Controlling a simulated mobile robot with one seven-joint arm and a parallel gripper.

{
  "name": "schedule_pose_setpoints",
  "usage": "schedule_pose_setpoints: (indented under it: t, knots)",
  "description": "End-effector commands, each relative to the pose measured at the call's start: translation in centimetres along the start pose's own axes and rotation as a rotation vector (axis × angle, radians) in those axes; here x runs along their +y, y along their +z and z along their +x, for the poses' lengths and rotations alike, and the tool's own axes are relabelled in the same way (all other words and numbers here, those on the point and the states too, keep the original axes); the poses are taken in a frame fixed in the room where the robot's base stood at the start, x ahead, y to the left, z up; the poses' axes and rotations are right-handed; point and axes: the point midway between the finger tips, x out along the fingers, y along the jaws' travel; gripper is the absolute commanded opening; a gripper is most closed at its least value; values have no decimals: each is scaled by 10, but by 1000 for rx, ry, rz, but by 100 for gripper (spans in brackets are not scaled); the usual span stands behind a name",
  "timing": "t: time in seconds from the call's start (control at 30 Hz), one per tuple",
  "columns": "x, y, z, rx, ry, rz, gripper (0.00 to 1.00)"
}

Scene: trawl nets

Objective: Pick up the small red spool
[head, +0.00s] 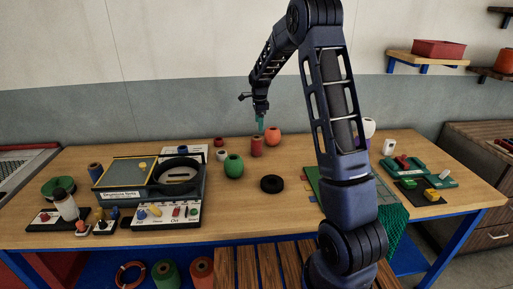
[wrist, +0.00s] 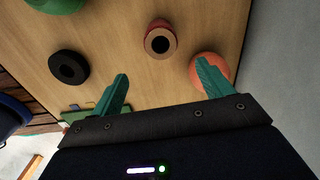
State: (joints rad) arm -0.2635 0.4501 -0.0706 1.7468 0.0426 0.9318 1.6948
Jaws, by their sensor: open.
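A red spool (head: 256,146) stands upright on the wooden table, near the middle. It also shows in the wrist view (wrist: 161,35), with its dark centre hole towards the camera, ahead of and between my fingertips. A shorter red piece (head: 219,142) lies further left at the back in the head view. My gripper (head: 261,122) hangs above and just behind the taller red spool. In the wrist view its two teal fingers (wrist: 162,70) are apart with nothing between them, and the spool is not touched.
An orange round spool (head: 273,136) stands close to the red spool, by the right finger in the wrist view (wrist: 212,72). A green spool (head: 234,166), a white one (head: 222,155) and a black ring (head: 271,184) lie nearby. Trays (head: 181,190) crowd the left.

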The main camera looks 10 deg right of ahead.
Motion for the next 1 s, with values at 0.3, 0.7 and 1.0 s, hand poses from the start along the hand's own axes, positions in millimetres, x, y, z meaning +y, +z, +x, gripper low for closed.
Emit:
schedule_pose_setpoints:
  t: [0.3,0.7,1.0]
  knots:
    - [-13,8,27,7,16,62,79]
    - [-12,8,75,7,14,60,79]
    - [-6,12,98,6,16,59,79]
